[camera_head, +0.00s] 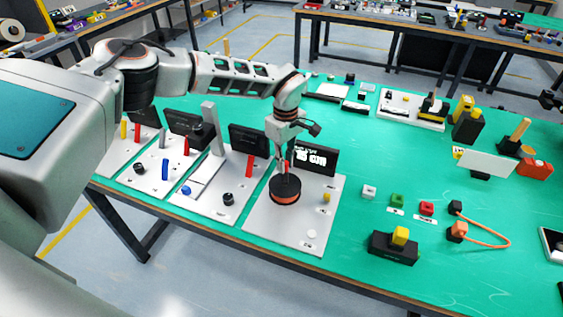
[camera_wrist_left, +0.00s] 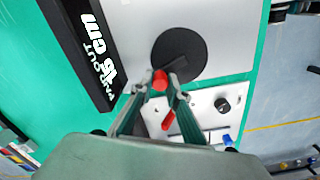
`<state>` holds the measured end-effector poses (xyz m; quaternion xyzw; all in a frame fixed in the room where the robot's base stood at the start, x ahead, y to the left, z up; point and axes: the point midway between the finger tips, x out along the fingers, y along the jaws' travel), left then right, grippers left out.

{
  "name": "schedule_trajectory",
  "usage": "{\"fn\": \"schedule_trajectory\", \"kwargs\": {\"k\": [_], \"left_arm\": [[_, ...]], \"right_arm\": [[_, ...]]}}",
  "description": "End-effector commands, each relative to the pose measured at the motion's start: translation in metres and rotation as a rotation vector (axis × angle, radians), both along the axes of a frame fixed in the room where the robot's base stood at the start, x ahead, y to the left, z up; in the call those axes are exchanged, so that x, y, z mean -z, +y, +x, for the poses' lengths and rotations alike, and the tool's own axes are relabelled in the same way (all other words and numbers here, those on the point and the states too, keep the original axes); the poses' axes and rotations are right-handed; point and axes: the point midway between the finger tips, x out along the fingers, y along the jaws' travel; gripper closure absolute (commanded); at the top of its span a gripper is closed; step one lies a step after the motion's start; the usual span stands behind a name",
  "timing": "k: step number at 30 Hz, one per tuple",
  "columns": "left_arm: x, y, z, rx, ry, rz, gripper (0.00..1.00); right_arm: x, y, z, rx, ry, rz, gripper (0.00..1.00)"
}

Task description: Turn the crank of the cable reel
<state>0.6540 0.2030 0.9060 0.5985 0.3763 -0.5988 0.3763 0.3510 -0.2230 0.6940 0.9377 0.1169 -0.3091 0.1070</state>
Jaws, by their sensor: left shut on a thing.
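The cable reel (camera_head: 285,194) is a dark round disc with an orange-red band, on a light grey board (camera_head: 260,225). In the left wrist view its dark round top (camera_wrist_left: 185,50) shows beyond the fingers. My left gripper (camera_head: 286,163) points down over the reel. It is shut on the red crank handle (camera_wrist_left: 160,78), which stands up near the reel's edge between the fingertips. The black display (camera_head: 317,158) behind the reel shows white "cm" text; it also stands at the left in the left wrist view (camera_wrist_left: 75,45). My right gripper is not in view.
Similar boards with red handles (camera_head: 250,163) and black displays (camera_head: 187,124) stand to the left of the reel. A white knob (camera_head: 312,234) and a yellow knob (camera_head: 326,198) are on the reel's board. Small coloured blocks (camera_head: 397,200) lie to the right on the green table.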

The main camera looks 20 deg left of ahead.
Motion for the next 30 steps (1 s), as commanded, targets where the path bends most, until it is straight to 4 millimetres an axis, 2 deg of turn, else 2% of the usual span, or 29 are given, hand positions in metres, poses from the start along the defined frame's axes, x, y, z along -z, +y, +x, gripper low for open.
{"fn": "schedule_trajectory", "kwargs": {"k": [13, 30], "left_arm": [[-0.002, -0.011, 0.004, 0.279, -0.005, 0.0, 1.0], [-0.002, -0.014, 0.004, 0.343, -0.004, -0.001, 1.0]], "right_arm": [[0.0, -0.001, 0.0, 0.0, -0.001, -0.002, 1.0], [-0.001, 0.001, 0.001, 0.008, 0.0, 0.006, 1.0]]}}
